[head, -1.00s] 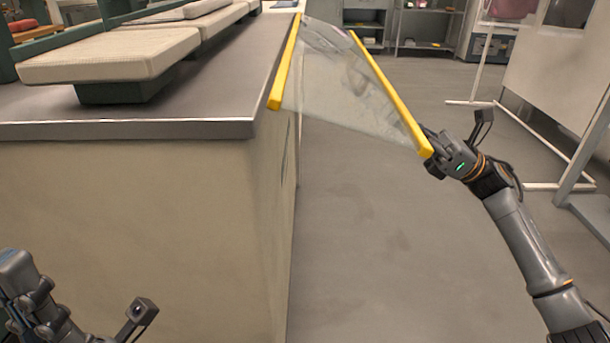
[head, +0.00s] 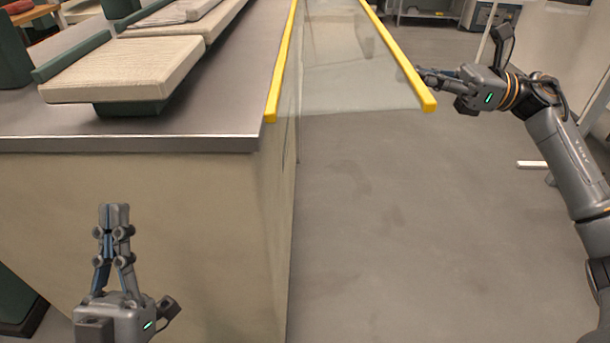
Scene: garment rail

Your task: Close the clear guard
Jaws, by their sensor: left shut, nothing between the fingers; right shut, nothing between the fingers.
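The clear guard (head: 345,70) is a see-through panel with yellow edge strips, attached along the right side of the counter. One yellow strip (head: 284,62) runs along the counter edge. The outer yellow strip (head: 400,58) stands out over the floor to the right, so the panel sticks out sideways from the counter. My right gripper (head: 424,78) is shut and empty, its fingertips at the outer strip near its front end; whether they touch it I cannot tell. My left gripper (head: 114,212) is shut and empty, pointing up in front of the counter's front face.
The counter (head: 200,143) has a grey top and a beige body. Cream padded boards (head: 130,70) on dark green supports stand on it. A white rail foot (head: 533,164) lies behind my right arm.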

